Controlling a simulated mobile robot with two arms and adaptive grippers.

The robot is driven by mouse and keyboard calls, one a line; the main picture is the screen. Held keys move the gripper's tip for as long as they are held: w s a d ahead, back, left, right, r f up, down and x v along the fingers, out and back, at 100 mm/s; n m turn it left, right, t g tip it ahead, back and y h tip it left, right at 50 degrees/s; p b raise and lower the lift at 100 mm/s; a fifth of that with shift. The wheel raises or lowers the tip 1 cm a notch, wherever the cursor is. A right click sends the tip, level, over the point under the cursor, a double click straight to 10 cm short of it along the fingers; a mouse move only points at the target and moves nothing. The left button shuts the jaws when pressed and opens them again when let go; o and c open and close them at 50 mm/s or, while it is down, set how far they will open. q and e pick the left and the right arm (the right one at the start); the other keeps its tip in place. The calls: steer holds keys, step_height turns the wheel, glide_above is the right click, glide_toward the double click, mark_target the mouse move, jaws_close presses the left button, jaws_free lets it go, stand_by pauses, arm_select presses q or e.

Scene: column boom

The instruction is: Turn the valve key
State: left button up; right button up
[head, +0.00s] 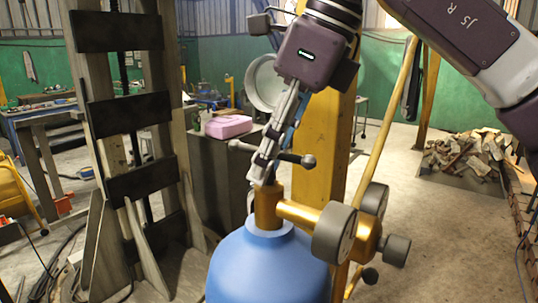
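A blue gas cylinder (268,268) stands at the bottom centre, with its lower part out of frame. A brass valve (268,208) sits upright on its neck. My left gripper is not in view.
A brass side arm with round grey gauges (335,233) sticks out right of the valve, close to my gripper. A yellow column (325,130) stands right behind. A wooden frame with dark slats (125,115) stands at left. A pink case (228,126) lies behind.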

steer(key=shift+f, duration=0.15)
steer(key=shift+s, duration=0.25)
steer(key=shift+c, duration=0.6)
steer(key=shift+w, duration=0.1)
jaws_close()
stand_by(0.3)
steer(key=shift+o, duration=0.6)
jaws_free()
steer(key=v, duration=1.2)
